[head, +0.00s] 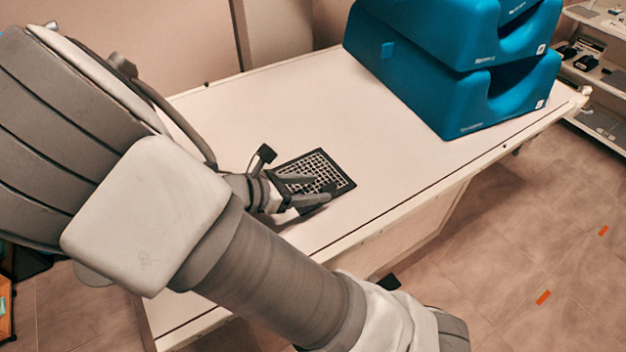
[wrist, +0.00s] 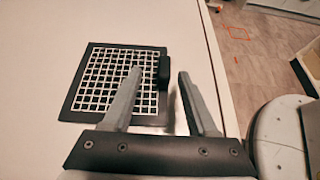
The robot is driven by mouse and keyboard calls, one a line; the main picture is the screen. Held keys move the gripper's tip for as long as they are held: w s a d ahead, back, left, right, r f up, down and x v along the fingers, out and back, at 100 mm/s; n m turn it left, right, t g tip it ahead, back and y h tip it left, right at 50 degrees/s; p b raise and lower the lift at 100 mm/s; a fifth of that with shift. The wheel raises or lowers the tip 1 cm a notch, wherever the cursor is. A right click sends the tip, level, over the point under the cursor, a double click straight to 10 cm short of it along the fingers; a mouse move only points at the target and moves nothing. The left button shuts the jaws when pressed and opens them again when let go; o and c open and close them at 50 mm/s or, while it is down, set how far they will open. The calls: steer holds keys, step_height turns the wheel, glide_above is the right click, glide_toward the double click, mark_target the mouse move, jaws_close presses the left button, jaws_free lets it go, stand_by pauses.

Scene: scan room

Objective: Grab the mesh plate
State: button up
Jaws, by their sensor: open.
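The mesh plate (head: 325,166) is a flat dark square with a pale grid, lying on the white table near its front edge. It also shows in the wrist view (wrist: 92,80), where a dark block-like part (wrist: 164,69) stands at its right edge. My gripper (head: 322,189) is open over the plate's near side. In the wrist view, its left finger (wrist: 122,105) overlaps the grid and its right finger lies right of the plate, with the dark part between the fingertips. I cannot tell whether the fingers touch the plate.
The white table (head: 290,110) is mostly bare around the plate. Blue stacked foam blocks (head: 460,75) stand at its back right. Shelves with small items (head: 590,75) stand beyond, and open floor (head: 520,240) lies to the right.

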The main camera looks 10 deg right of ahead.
mark_target(320, 190)
steer(key=x, duration=0.3)
steer(key=b+x, duration=0.1)
steer(key=shift+s+d+f, duration=0.2)
steer(key=shift+d+f, duration=0.05)
steer(key=shift+d, duration=0.1)
jaws_close()
stand_by(1.1)
